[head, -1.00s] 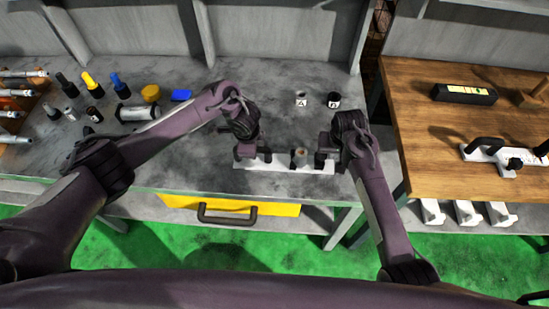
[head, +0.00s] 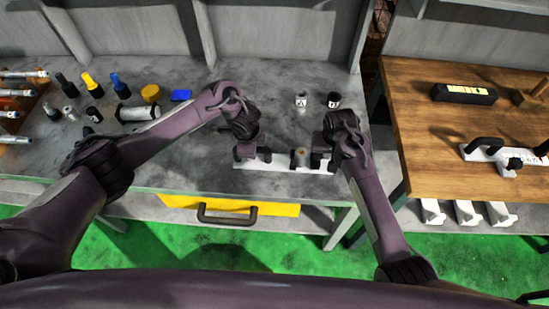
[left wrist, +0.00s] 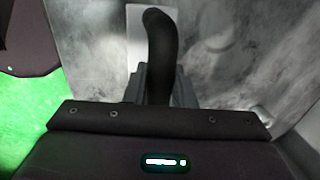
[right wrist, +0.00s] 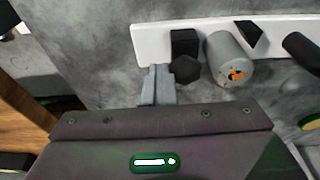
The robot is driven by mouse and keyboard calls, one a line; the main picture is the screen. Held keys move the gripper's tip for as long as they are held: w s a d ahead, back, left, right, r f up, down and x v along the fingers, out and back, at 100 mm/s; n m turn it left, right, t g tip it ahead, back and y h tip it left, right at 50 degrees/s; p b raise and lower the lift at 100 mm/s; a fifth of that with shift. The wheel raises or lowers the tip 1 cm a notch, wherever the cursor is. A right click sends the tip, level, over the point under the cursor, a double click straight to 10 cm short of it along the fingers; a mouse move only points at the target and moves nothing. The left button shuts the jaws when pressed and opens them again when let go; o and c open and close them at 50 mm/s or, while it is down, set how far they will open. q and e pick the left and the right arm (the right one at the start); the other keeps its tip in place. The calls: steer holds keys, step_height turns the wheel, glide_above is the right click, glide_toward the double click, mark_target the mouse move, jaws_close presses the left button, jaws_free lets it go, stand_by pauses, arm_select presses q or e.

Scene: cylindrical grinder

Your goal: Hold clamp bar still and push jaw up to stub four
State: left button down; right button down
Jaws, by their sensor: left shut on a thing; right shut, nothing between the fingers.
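The white clamp bar (head: 285,167) lies on the grey bench and also shows in the right wrist view (right wrist: 150,42). My left gripper (head: 247,155) is shut on the bar's black curved handle (left wrist: 160,50) at its left end. My right gripper (right wrist: 157,85) is shut and empty, low beside the black jaw (right wrist: 185,43) with its hex knob (right wrist: 187,69). The fingertips are close to the jaw's outer side; contact cannot be told. A grey cylinder (right wrist: 228,58) with an orange-marked end stands beside the jaw. A black stub (right wrist: 245,35) shows beyond the cylinder.
Two small lettered cups (head: 301,100) (head: 334,99) stand behind the bar. Bottles and a yellow tin (head: 151,92) are on the left. A wooden table (head: 425,125) with another handled bar (head: 490,153) is on the right. The bench front is clear.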

mark_target(316, 155)
arm_select(q)
steer(key=shift+d, duration=0.2)
arm_select(e)
steer(key=shift+a, duration=1.6)
steer(key=shift+r, duration=0.1)
steer(key=shift+r, duration=1.25)
arm_select(q)
steer(key=shift+s+d, duration=0.1)
arm_select(e)
steer(key=shift+w+d+r, duration=0.1)
steer(key=shift+r, duration=0.65)
steer(key=shift+d+r, duration=0.35)
steer(key=shift+r, duration=0.3)
arm_select(q)
steer(key=shift+w+a, duration=0.2)
steer(key=shift+a, duration=0.1)
arm_select(e)
steer(key=shift+d+r, duration=0.15)
steer(key=shift+r, duration=0.65)
